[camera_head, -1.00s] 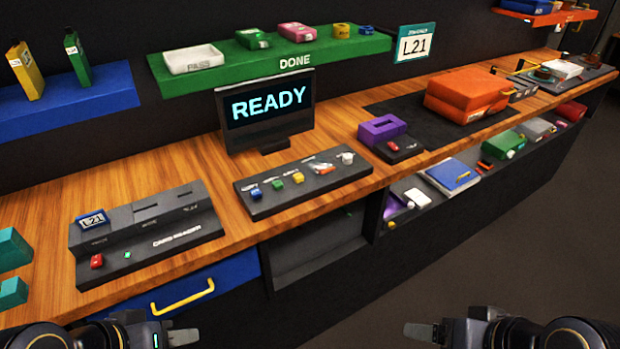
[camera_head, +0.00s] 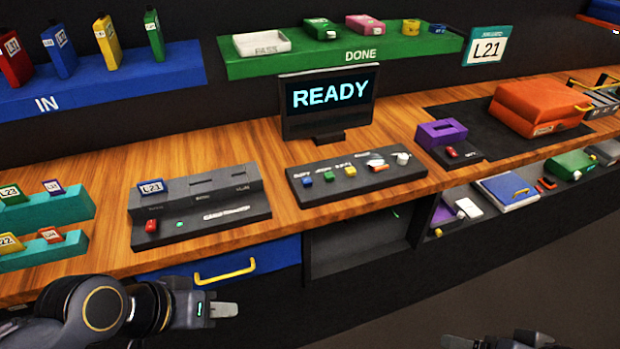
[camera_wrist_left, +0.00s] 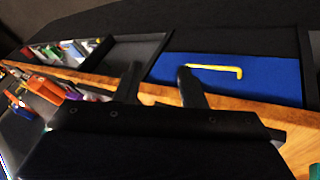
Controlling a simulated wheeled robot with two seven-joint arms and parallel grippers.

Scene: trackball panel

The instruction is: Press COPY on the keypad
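The keypad (camera_head: 355,194) is a dark slanted panel on the wooden counter, below the READY screen. It carries a blue button (camera_head: 308,181), a green button (camera_head: 329,177), a yellow button (camera_head: 350,171), and an orange-and-white control and a white knob to their right. The labels are too small to read, so I cannot tell which is COPY. My left gripper (camera_head: 225,309) is in front of the counter, below and left of the keypad, touching nothing. In the left wrist view its fingers (camera_wrist_left: 159,88) stand apart and empty. My right gripper (camera_head: 462,342) is cut off at the bottom edge.
The READY screen (camera_head: 329,103) stands behind the keypad. A card reader (camera_head: 200,208) is to its left and a purple holder (camera_head: 440,133) to its right. A blue drawer (camera_head: 285,252) with a yellow handle lies under the counter edge. Wood before the keypad is clear.

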